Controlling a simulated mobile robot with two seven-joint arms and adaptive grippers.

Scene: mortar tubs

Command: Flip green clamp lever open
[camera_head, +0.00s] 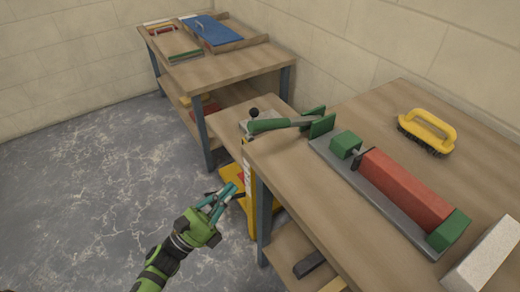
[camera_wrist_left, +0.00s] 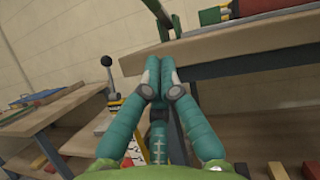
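The green clamp lever (camera_head: 268,125) sticks out over the left edge of the right-hand workbench, joined to green upright plates (camera_head: 322,124). In the left wrist view, part of the lever (camera_wrist_left: 159,14) shows at the top, above the fingertips. The clamp's grey bed (camera_head: 340,164) carries a red block (camera_head: 405,188) between green jaws. My left gripper (camera_head: 228,192), green with teal fingers, is below and left of the lever, apart from it. In the wrist view its fingertips (camera_wrist_left: 160,62) are together with nothing seen between them. My right gripper is not in view.
The workbench (camera_head: 285,160) edge lies right of my left gripper. A black knob (camera_head: 254,112) stands by a yellow stand (camera_head: 242,190). A yellow-handled brush (camera_head: 428,130) and pale block (camera_head: 485,258) lie on the bench. Another table (camera_head: 230,68) stands behind. Floor at left is clear.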

